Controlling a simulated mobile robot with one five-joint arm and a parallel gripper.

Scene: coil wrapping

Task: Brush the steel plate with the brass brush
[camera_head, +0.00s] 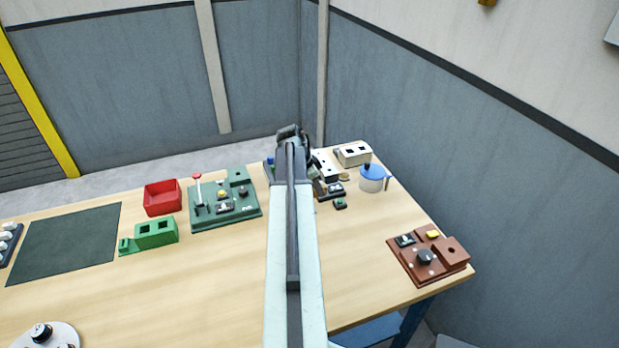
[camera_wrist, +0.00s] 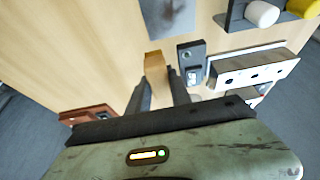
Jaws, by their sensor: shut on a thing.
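My gripper (camera_wrist: 160,76) is shut on a tan, wood-coloured block, which I take to be the brass brush (camera_wrist: 153,61). It sits between the dark fingers in the wrist view; its bristles are not visible. A flat grey patch, likely the steel plate (camera_wrist: 168,18), lies on the table beyond the brush at the top of the wrist view. The brush appears apart from the plate, but its height above the table is unclear. In the head view my arm hides the plate and most of the gripper.
In the wrist view, a dark switch box (camera_wrist: 191,64) and a white block with holes (camera_wrist: 250,70) stand close right of the gripper. In the head view, a blue-lidded pot (camera_head: 372,178) is right, a green panel (camera_head: 225,207) left, and a brown panel (camera_head: 430,256) near the right edge.

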